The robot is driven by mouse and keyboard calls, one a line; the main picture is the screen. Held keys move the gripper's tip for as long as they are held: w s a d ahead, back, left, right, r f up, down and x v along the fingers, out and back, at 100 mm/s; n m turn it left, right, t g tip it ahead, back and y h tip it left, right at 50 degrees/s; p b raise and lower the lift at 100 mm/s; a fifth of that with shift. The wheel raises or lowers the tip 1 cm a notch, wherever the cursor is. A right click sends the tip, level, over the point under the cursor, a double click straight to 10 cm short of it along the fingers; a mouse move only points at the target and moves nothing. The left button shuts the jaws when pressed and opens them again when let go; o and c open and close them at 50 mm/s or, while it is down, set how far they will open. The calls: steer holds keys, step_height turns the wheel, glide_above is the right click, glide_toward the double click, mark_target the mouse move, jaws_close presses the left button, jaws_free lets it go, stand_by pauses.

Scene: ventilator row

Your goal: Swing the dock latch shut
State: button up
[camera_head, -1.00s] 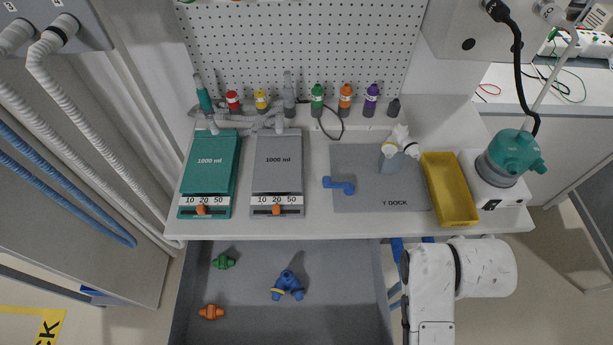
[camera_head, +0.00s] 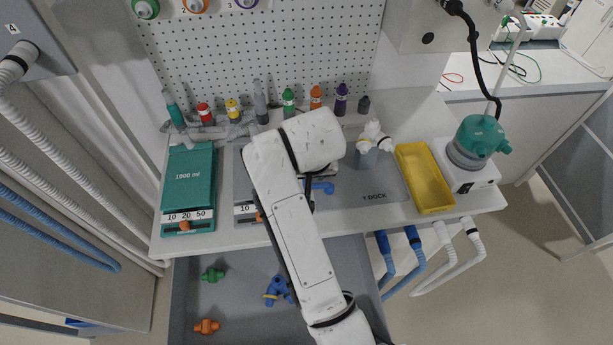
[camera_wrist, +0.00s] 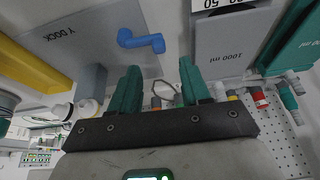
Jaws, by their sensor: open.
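The Y dock is a grey plate (camera_head: 385,188) on the bench, marked "Y DOCK"; it also shows in the wrist view (camera_wrist: 90,20). The blue dock latch (camera_wrist: 140,40), a bent lever, lies at the plate's edge. In the head view the latch (camera_head: 324,187) is partly hidden by my arm. A white Y-shaped connector (camera_head: 374,138) sits on the grey dock post (camera_head: 366,158). My gripper (camera_wrist: 158,90) has teal fingers spread apart with nothing between them. It is apart from the latch in the wrist view; in the head view it is hidden behind my arm.
A yellow tray (camera_head: 426,178) stands right of the dock, beside a teal-topped humidifier (camera_head: 478,140). A teal 1000 ml box (camera_head: 188,180) and a grey one (camera_wrist: 222,40) stand left. Several coloured bottles line the back. An open drawer (camera_head: 235,255) holds loose connectors.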

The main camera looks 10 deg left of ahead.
mark_target(319, 186)
steer(key=x, duration=0.6)
steer(key=shift+w+f, duration=0.15)
steer(key=shift+f, duration=0.1)
steer(key=shift+c, duration=0.5)
jaws_close()
